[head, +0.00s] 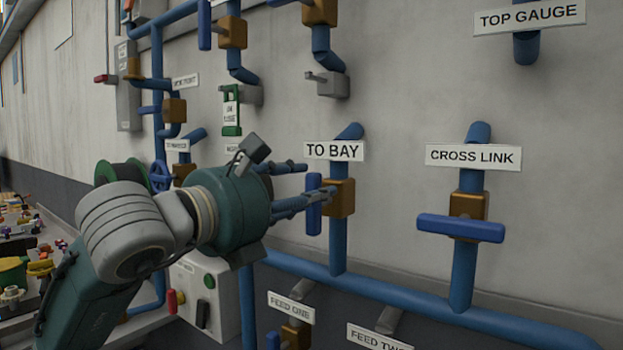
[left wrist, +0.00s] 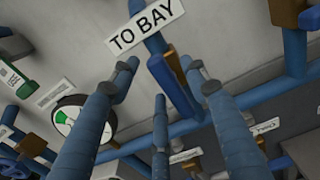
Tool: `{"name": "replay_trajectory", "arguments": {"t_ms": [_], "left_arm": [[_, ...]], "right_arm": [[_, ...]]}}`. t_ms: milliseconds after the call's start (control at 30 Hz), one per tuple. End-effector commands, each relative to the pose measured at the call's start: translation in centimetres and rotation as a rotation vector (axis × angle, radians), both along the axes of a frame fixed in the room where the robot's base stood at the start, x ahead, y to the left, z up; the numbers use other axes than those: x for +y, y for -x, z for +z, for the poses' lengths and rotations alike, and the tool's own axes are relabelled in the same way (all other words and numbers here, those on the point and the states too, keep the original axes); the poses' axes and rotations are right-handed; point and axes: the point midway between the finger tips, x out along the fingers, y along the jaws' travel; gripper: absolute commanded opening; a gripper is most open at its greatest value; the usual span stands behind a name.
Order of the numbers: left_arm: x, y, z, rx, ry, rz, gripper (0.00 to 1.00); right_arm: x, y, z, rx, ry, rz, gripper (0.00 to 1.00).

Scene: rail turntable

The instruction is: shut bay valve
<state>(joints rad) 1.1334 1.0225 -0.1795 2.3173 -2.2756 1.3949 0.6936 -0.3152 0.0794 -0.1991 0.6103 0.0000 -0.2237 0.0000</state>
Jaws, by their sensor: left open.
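The bay valve has a brass body (head: 341,199) on a vertical blue pipe, under a white "TO BAY" sign (head: 334,151). Its blue lever (head: 314,205) stands upright, in line with the pipe. My left gripper (head: 320,180) is open, with its fingers reaching from the left up to the lever. In the left wrist view the lever (left wrist: 169,84) shows between the spread fingertips (left wrist: 163,75), below the sign (left wrist: 147,26). I cannot tell whether any finger touches it. My right gripper is not in view.
To the right, the "CROSS LINK" valve's blue lever (head: 460,228) lies across its pipe. A blue pipe (head: 390,286) runs along the wall below. A grey control box (head: 205,300) with buttons is under my left arm. A cluttered bench (head: 25,240) is at far left.

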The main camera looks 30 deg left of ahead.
Motion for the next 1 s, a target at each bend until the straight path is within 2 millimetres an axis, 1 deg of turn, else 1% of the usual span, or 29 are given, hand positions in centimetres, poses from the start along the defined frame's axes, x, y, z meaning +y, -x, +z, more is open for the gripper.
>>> {"name": "replay_trajectory", "arguments": {"t_ms": [33,100,233,333,500,567,600,667,733,1000], "left_arm": [[-0.1,-0.7,0.2,0.002,0.002,-0.001,0.46],[-0.2,-1.4,0.1,0.002,0.001,-0.001,0.46],[-0.3,-2.0,0.1,-0.001,0.0,-0.001,0.46],[-0.3,-2.1,0.0,-0.001,-0.001,-0.001,0.46],[-0.3,-2.1,0.0,-0.001,-0.001,0.0,0.46],[-0.3,-2.1,0.0,-0.001,-0.001,0.0,0.34],[-0.3,-2.1,0.0,-0.001,-0.001,0.0,0.26],[-0.3,-2.1,0.0,-0.001,-0.001,0.0,0.14],[-0.3,-2.1,0.0,-0.001,-0.001,0.0,0.0],[-0.4,-2.1,0.0,-0.003,-0.017,0.0,0.0]], "right_arm": [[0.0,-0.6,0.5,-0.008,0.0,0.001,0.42],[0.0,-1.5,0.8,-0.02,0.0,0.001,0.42],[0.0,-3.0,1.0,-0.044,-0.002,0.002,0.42],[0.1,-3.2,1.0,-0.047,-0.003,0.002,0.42],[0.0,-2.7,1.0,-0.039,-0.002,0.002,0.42],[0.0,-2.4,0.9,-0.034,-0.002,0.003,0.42],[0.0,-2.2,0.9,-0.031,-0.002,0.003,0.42],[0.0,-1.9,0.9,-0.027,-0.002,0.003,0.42],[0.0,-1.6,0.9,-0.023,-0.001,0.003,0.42],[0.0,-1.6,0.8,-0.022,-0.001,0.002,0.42]]}}
